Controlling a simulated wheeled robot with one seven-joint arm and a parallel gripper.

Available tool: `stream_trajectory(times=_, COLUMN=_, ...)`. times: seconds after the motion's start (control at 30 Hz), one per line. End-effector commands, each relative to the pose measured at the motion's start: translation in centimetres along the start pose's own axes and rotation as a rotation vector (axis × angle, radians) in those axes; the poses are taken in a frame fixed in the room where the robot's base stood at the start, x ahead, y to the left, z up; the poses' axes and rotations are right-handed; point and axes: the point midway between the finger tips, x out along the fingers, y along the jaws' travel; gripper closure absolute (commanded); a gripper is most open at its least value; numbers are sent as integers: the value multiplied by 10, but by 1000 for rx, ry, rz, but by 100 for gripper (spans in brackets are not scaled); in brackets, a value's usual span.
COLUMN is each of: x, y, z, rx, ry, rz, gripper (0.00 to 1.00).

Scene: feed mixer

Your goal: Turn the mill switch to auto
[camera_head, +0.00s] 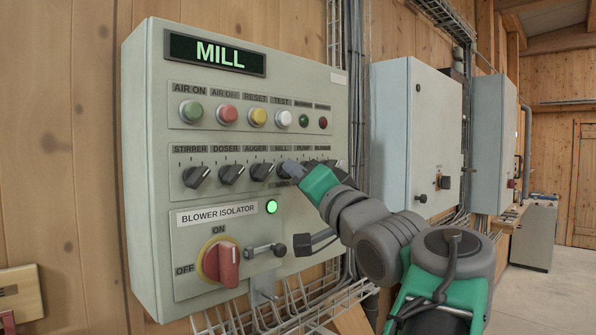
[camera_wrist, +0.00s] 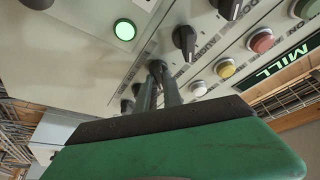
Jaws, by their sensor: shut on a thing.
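The control panel (camera_head: 335,115) has a lit MILL display (camera_head: 218,53) at its top. A row of black rotary switches runs across its middle, under the labels STIRRER, DOSER, AUGER, MILL and PUMP. My gripper (camera_head: 289,169) is at the switch under the MILL label and covers most of it. In the wrist view, my gripper's two dark fingers (camera_wrist: 162,82) are shut on the mill switch (camera_wrist: 157,66), with only its end showing. Which position the switch points to cannot be told. The auger switch (camera_head: 262,171) beside it is free and tilted.
Push buttons, including a green button (camera_head: 191,111) and a red button (camera_head: 228,115), sit above the switches. A green lamp (camera_head: 271,207) glows below. The red blower isolator handle (camera_head: 228,264) stands upright at lower left. A second grey cabinet (camera_head: 420,130) is to the right.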

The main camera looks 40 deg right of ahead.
Motion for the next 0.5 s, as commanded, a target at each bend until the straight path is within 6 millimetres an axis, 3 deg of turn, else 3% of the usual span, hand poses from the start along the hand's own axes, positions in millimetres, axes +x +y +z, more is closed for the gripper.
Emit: stream_trajectory(times=0.5, x=0, y=-1, z=0, rx=50, ry=0, rz=19, gripper=100)
